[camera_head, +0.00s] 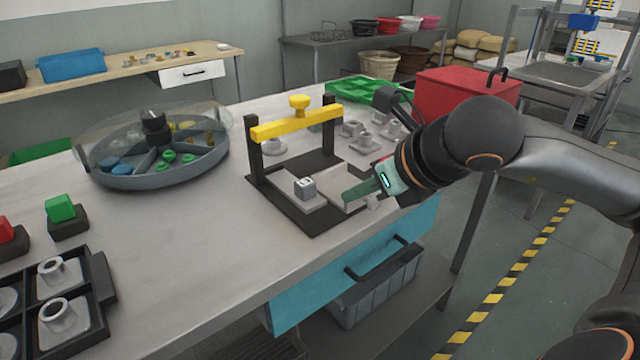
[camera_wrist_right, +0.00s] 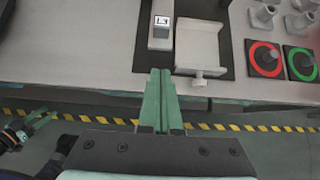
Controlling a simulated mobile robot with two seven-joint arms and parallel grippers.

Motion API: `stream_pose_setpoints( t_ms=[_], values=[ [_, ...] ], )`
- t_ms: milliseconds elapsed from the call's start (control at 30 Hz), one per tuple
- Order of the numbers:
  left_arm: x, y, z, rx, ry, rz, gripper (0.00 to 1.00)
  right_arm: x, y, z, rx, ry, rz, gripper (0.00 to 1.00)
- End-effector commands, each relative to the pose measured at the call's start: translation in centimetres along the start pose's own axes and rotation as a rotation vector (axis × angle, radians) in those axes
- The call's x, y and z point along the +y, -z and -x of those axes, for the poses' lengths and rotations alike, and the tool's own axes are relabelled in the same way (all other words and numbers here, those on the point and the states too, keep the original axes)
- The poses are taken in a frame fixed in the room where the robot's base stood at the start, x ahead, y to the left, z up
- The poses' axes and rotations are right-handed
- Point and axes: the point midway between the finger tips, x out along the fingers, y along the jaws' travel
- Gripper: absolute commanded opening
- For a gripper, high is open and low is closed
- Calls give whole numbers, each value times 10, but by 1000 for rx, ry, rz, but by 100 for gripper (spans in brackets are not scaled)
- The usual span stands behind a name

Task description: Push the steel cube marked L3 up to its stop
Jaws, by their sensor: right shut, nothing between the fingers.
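The small steel cube (camera_head: 305,188) has a marked top and sits on a grey block in front of the yellow-topped frame. In the right wrist view the cube (camera_wrist_right: 161,24) shows the mark L3. A pale grey piece with raised edges (camera_wrist_right: 204,45) lies beside it. My right gripper (camera_head: 348,194) is shut and empty, to the right of the cube and apart from it. In the right wrist view its fingertips (camera_wrist_right: 160,72) are together, below the cube's block in the picture. What looks like my left gripper (camera_wrist_right: 42,121) shows small at the lower left. I cannot tell which part is the stop.
The yellow crossbar (camera_head: 296,125) on black posts stands over the dark base plate (camera_head: 259,182). A round divided tray (camera_head: 150,182) stands at left. A red marked pad (camera_wrist_right: 265,58) and a green one lie right of the base. Bare tabletop (camera_head: 215,235) lies in front.

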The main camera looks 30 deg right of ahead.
Motion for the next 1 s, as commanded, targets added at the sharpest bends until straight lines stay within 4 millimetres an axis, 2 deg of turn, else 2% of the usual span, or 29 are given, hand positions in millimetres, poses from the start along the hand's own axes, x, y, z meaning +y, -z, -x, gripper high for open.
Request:
stream_pose_setpoints(
  t_ms=[100, 367, 633, 1000],
  values=[
    [3, 2, 5, -14, -2, 7, 50, 2, -1, -16, 5, -8, -2, 0],
    [5, 14, 4, 11, -3, 14, 50, 2, 0, -64, 3, -7, -3, 0],
    [6, 22, 11, 11, -4, 14, 50, 2, -22, -84, 0, -5, -2, 0],
    [7, 21, 11, 6, -6, 11, 50, 1, -28, -92, 1, -3, 2, 0]
  ],
)
